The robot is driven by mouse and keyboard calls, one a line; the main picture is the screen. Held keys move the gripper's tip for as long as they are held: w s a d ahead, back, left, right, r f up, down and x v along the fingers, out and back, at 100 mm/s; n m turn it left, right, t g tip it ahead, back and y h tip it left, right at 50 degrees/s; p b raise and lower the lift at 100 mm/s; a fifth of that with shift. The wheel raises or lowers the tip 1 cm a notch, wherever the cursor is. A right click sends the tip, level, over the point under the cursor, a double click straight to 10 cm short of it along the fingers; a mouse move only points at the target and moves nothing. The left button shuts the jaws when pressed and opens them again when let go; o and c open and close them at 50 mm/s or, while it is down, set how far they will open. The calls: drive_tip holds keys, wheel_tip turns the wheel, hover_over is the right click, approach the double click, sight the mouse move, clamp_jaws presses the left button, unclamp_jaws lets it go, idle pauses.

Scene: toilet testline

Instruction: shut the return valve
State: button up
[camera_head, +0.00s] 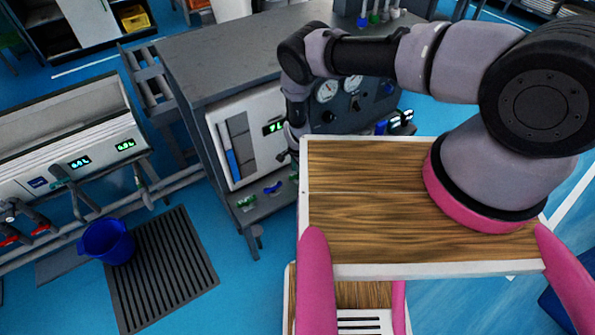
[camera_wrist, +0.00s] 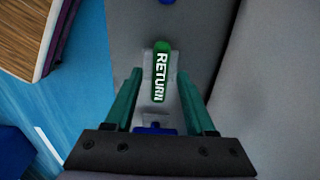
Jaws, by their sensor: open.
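The return valve shows in the wrist view as a green handle (camera_wrist: 161,72) with the white word RETURN along it, on a grey surface. It points lengthwise away from my gripper. My gripper (camera_wrist: 159,78) is open, with one teal finger on each side of the handle. There is a gap on both sides, and I see no clear contact. In the head view, my gripper end is dark and largely hidden behind the wooden top. Small green (camera_head: 247,201) and blue (camera_head: 272,188) handles sit on the cabinet's low ledge; I cannot tell which one is the return valve there.
My own wooden top (camera_head: 375,190) hides part of the grey cabinet (camera_head: 215,60). The cabinet has a white panel with a lit display and gauges. Left are a blue bucket (camera_head: 106,240), a dark floor grate (camera_head: 160,270) and a white tank unit (camera_head: 60,140).

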wheel_tip(320, 180, up, 11)
idle(0.5)
drive_tip(key=shift+f, duration=0.1)
idle(0.3)
